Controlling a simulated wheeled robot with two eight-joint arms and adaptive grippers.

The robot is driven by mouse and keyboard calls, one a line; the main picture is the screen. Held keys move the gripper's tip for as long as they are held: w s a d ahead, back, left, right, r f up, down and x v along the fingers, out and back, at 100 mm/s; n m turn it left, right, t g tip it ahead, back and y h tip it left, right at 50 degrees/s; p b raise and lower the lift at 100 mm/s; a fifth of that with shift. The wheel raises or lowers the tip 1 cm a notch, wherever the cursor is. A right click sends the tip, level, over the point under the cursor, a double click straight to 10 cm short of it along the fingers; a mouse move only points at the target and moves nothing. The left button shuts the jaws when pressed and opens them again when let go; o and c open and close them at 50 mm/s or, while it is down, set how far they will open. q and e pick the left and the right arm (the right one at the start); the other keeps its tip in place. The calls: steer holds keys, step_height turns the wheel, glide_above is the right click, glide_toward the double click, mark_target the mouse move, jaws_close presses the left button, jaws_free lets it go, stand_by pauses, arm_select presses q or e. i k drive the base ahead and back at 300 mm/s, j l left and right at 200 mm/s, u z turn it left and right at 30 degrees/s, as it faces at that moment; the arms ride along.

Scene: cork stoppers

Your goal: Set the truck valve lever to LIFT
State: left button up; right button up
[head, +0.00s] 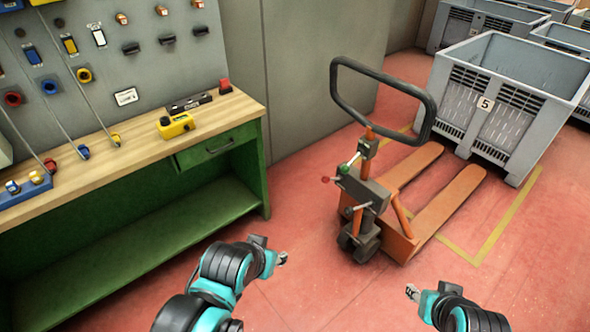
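An orange pallet truck (403,208) stands on the red floor in the middle of the head view, with a black loop handle (436,105) on its upright. On its dark pump block are a lever with a red knob (326,180), a green knob (344,169) and a pale metal lever (361,207). I cannot read any LIFT marking or tell which is the valve lever. My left gripper (284,258) is low and left of the truck, apart from it. My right gripper (411,290) is in front of the truck, also apart. Both fingertips are too small to judge.
A green workbench (232,150) with a wooden top stands at the left, below a grey tool board (130,60). A yellow tool (176,125) lies on it. A grey crate (510,90) marked 5 stands behind the forks. Floor between my grippers and the truck is clear.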

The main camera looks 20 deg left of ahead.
mark_target(345, 168)
steer(key=u, duration=0.15)
steer(key=j+u, duration=0.2)
steer(key=j, duration=0.5)
steer(key=i+j+u, duration=0.2)
steer(key=j, duration=0.45)
